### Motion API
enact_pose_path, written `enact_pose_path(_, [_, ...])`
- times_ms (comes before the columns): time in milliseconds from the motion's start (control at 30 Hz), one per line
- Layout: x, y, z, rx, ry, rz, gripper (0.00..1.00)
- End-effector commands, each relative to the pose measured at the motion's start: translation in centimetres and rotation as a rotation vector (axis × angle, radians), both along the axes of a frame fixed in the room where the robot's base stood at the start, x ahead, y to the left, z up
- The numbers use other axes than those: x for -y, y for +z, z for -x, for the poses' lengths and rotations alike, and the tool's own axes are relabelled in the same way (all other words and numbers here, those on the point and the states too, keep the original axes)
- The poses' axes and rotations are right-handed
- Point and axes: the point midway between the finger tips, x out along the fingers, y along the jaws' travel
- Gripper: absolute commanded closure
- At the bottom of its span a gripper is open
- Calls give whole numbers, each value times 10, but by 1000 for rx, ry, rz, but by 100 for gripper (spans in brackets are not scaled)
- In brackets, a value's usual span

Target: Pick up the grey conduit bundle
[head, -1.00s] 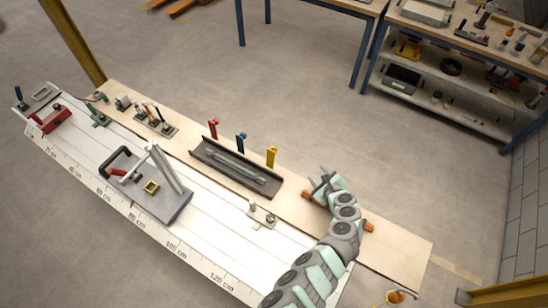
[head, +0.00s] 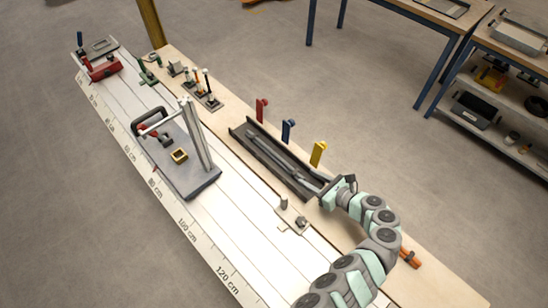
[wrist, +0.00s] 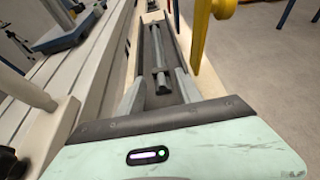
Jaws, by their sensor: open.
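The grey conduit bundle (head: 287,158) lies lengthwise in a long dark tray (head: 247,146) on the wooden strip of the bench. In the wrist view the bundle (wrist: 158,62) runs away from me along the tray floor. My gripper (head: 325,186) is at the near right end of the tray. In the wrist view its two fingers (wrist: 158,93) are apart, one on each side of the line of the bundle's near end. I cannot tell how high the fingertips are above it. Nothing is held.
Red (head: 262,109), blue (head: 288,130) and yellow (head: 318,152) upright handles stand along the tray's far side. A small metal bracket (head: 293,222) is on the near side. A grey platform with an upright frame (head: 195,135) stands on the white slatted bed to the left.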

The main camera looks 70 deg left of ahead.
Motion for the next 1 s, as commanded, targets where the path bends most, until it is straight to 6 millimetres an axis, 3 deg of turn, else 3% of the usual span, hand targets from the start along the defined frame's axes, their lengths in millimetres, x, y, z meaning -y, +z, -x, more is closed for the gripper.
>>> enact_pose_path(100, [-18, -10, 10, 0, 5, 1, 58])
enact_pose_path(600, [-69, -32, 35, 1, 4, 3, 58])
enact_pose_path(867, [-73, -32, 36, 1, 0, 2, 58])
enact_pose_path(1000, [-73, -32, 36, 1, 0, 2, 67])
